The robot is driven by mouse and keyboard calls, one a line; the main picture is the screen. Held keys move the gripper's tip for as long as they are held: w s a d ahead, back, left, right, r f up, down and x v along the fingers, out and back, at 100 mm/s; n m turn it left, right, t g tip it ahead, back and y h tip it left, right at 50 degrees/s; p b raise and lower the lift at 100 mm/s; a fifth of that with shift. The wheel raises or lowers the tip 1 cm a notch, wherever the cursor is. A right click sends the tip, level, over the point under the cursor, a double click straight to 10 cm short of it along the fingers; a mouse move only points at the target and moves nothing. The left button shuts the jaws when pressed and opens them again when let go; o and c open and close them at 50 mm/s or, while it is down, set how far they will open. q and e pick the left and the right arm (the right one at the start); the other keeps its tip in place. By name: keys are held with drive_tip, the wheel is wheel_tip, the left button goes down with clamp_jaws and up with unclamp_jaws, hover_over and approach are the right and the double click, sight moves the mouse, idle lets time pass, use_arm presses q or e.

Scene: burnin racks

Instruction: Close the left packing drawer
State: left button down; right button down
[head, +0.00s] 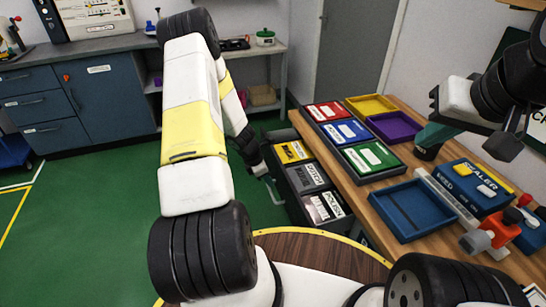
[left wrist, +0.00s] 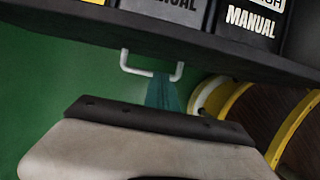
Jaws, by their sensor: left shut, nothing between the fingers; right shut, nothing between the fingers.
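The left packing drawer (head: 286,192) is dark and stands pulled out from the left side of the wooden bench, with several labelled manuals inside. Its front and pale handle (head: 273,191) face left. In the left wrist view the drawer's dark front edge (left wrist: 225,53) crosses the top, and the white U-shaped handle (left wrist: 135,69) hangs below it. My left gripper (left wrist: 165,88) is shut and empty, its teal fingers close to the handle; I cannot tell whether they touch it. My right gripper (head: 431,145) is shut and empty above the bench.
The wooden bench (head: 400,223) carries coloured trays, a blue tray (head: 395,205), a blue sealer box (head: 465,187) and a red and grey tape tool (head: 485,238). A round wooden top (head: 320,250) with a yellow rim is near me. Green floor is clear left of the drawer.

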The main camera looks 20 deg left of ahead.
use_arm(q)
drive_tip(key=shift+w+d+r, duration=0.1)
drive_tip(key=shift+w+d, duration=0.3)
drive_tip(key=shift+d, duration=0.2)
drive_tip(key=shift+w+d, duration=0.4)
drive_tip(key=shift+d, duration=0.2)
drive_tip(key=w+d, duration=0.2)
drive_tip(key=d, duration=0.2)
drive_tip(key=w+d, duration=0.3)
drive_tip(key=d, duration=0.1)
drive_tip(key=w+d, duration=0.3)
drive_tip(key=d, duration=0.1)
drive_tip(key=shift+w+d, duration=0.25)
drive_tip(key=shift+d, duration=0.1)
drive_tip(key=shift+w+d+r, duration=0.1)
drive_tip(key=shift+w+d, duration=0.1)
drive_tip(key=shift+d, duration=0.05)
